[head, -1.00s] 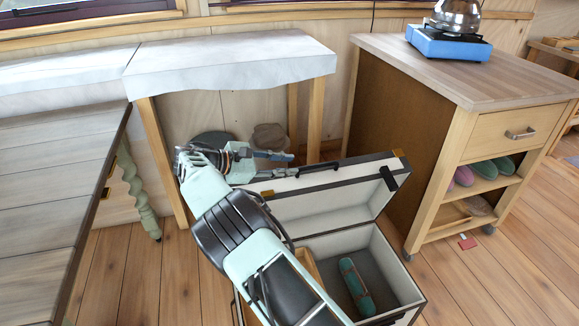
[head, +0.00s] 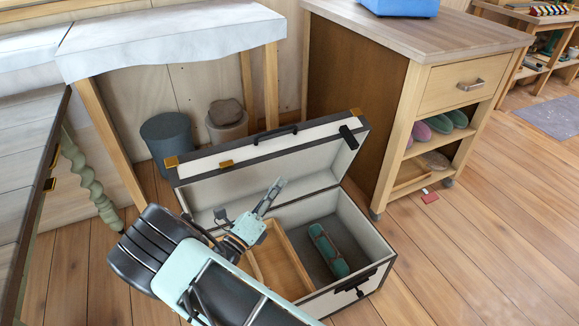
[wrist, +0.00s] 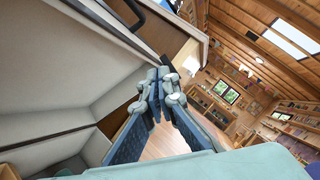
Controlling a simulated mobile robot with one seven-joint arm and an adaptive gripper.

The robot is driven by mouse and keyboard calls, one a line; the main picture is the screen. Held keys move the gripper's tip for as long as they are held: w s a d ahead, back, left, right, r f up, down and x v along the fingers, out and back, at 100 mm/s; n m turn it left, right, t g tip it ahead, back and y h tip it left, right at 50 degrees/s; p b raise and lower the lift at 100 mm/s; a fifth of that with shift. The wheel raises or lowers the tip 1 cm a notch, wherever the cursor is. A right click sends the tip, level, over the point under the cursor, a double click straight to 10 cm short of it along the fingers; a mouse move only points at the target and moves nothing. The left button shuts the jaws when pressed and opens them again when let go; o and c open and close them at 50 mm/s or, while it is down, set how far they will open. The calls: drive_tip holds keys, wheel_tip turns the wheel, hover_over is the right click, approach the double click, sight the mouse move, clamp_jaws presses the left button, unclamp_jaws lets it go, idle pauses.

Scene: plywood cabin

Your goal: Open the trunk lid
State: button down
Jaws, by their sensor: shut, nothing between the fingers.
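The trunk (head: 362,228) stands on the floor, black-edged with a pale lining. Its lid (head: 305,163) is raised and stands up at the back, its pale inside facing me. A dark handle (head: 275,133) is on the lid's upper edge. My gripper (head: 275,192) is shut and empty, in front of the raised lid and above the trunk's opening. In the wrist view my gripper (wrist: 160,80) has its fingers together, with the lid's pale inside (wrist: 65,65) to the left. I see no clear contact between fingers and lid.
In the trunk are a wooden tray (head: 262,258) and a teal oblong thing (head: 328,250). Behind the lid are a grey bin (head: 168,140) and a cloth-covered table (head: 165,45). A wooden cabinet (head: 425,140) stands close at right. Floor at front right is clear.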

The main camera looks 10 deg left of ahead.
wheel_tip(320, 180, down, 3)
drive_tip(key=s+d+n+t+y, duration=0.1)
drive_tip(key=s+d+n+y, duration=0.15)
drive_tip(key=n+y, duration=0.35)
drive_tip(key=n+h+b, duration=0.1)
drive_tip(key=b, duration=0.3)
approach(295, 152)
drive_tip(key=w+d, duration=0.3)
drive_tip(key=shift+w+a+r+b, duration=0.25)
drive_tip(key=shift+w+a, duration=0.3)
drive_tip(key=shift+w, duration=0.05)
drive_tip(key=shift+w+a+r+b, duration=0.2)
drive_tip(key=shift+w+a+r, duration=0.1)
drive_tip(key=shift+w+a, duration=0.25)
